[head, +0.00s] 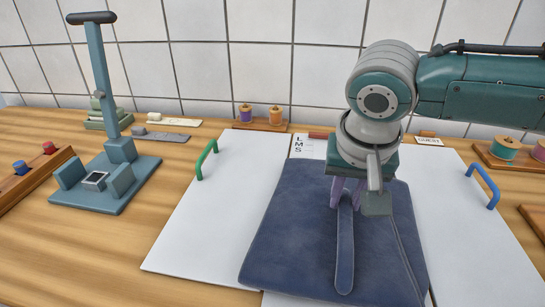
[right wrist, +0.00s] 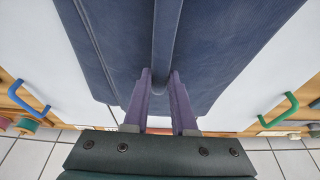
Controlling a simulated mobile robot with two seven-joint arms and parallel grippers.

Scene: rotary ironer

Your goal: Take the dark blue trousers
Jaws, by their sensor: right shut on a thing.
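The dark blue trousers (head: 295,232) lie as a flat folded panel over the middle of the white board, with a raised strip (head: 345,255) along the centre. My right gripper (head: 346,196) points down at the far part of the trousers. Its purple fingers are shut on the raised strip of the trousers. In the right wrist view the fingertips (right wrist: 161,77) sit on either side of this strip, and the trousers (right wrist: 220,45) spread out beyond them. My wrist hides part of the trousers' far edge. My left gripper is not in view.
The white board (head: 205,225) has a green handle (head: 206,160) on the left and a blue handle (head: 484,186) on the right. A teal stand (head: 103,100) with a black grip stands at left. Thread spools (head: 275,115) sit behind the board, with others (head: 505,148) at right.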

